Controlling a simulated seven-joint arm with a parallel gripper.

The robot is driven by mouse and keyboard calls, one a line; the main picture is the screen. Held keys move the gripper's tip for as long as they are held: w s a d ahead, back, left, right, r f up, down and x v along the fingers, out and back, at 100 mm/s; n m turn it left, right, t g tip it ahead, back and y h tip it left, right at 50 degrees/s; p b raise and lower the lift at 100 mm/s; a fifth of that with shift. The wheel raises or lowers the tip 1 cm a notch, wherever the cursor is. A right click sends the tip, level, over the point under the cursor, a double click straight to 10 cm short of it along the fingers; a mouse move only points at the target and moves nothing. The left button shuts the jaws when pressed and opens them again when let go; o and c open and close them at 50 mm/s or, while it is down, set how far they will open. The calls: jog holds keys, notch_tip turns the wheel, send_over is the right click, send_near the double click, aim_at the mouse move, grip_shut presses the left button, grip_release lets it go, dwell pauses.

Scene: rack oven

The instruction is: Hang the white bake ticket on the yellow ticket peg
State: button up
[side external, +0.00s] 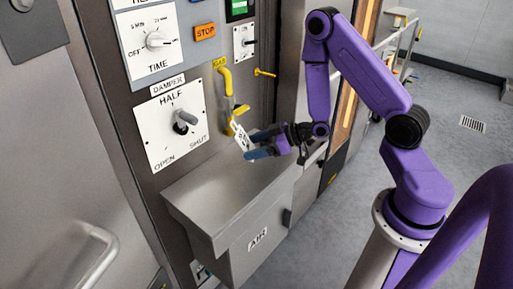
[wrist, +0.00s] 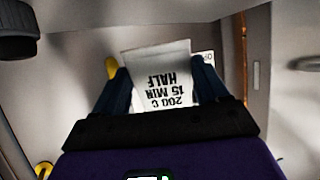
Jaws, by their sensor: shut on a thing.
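The white bake ticket (side external: 240,134) is held at the fingertips of my gripper (side external: 258,144), tilted, in front of the oven's panel. In the wrist view the ticket (wrist: 161,66) stands out between the two dark fingers of my gripper (wrist: 162,88), its printed lines upside down. My gripper is shut on it. The yellow ticket peg (side external: 265,73) sticks out of the panel above and a little right of the ticket in the side view. The ticket is apart from the peg. I cannot make out the peg in the wrist view.
A yellow gas handle (side external: 226,80) and yellow pipe parts (side external: 241,109) stand just left of the peg, close to the ticket. The damper dial (side external: 182,124) is further left. A steel box labelled AIR (side external: 235,190) juts out below my gripper.

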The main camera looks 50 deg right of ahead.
jog(key=shift+d+r+t+y, duration=0.2)
jog(key=shift+d+t+y, duration=0.2)
jog(key=shift+t+y, duration=0.2)
jog(key=shift+s+d+r+t+y, duration=0.3)
jog(key=shift+d+r+t, duration=0.1)
jog(key=shift+t, duration=0.2)
jog(key=d+r+m+t+h, duration=0.2)
jog(key=d+m+t+h, duration=0.15)
jog(key=d, duration=0.55)
jog(key=d+r+m+t+h, duration=0.25)
jog(key=d+h, duration=0.25)
jog(key=d, duration=0.3)
jog(key=w+f, duration=0.1)
jog(key=w, duration=0.8)
jog(key=shift+w+f+m, duration=0.2)
jog(key=shift+f+m, duration=0.1)
jog(key=shift+f, duration=0.05)
jog(key=shift+d, duration=0.1)
